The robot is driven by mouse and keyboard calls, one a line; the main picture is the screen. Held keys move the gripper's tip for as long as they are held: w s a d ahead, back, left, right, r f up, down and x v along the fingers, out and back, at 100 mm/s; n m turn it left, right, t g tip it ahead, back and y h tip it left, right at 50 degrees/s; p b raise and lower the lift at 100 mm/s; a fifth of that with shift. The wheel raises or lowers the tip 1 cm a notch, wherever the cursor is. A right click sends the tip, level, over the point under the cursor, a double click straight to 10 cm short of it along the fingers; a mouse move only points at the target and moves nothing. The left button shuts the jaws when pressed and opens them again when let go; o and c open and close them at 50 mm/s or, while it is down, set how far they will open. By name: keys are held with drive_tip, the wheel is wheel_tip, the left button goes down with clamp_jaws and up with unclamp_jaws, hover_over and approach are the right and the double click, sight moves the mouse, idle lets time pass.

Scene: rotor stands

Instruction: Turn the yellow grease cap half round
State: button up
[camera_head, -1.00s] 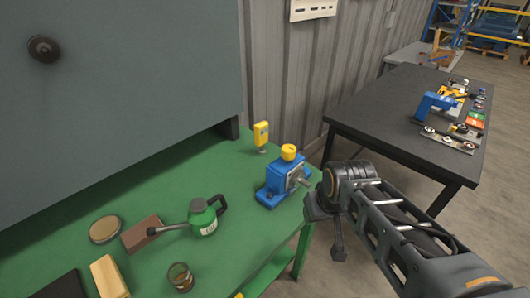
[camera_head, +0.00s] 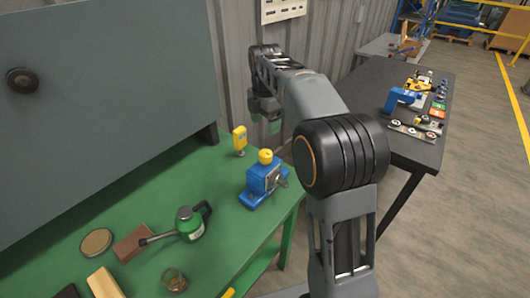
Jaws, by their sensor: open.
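The yellow grease cap (camera_head: 265,156) sits on top of the blue bearing housing (camera_head: 263,180), which stands near the right edge of the green bench. A metal shaft stub shows on the housing's right side. My gripper (camera_head: 270,119) hangs pointing down, beyond and above the housing, near the wall. It is open, apart from the cap, with nothing seen in it. Its fingers are small and dark in this view.
The green bench (camera_head: 225,245) also holds a yellow gauge-like item (camera_head: 239,140), a green oil can (camera_head: 190,224), a brown block (camera_head: 132,244), a round disc (camera_head: 96,242) and a small jar (camera_head: 174,280). A black table (camera_head: 385,88) with parts stands at the right.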

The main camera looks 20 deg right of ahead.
sight(265, 153)
wheel_tip(265, 153, down, 13)
drive_tip(key=shift+r, duration=0.1)
idle(0.4)
drive_tip(key=shift+c, duration=0.3)
drive_tip(key=c, duration=0.9)
drive_tip(key=shift+o, duration=0.2)
drive_tip(key=shift+p, duration=0.3)
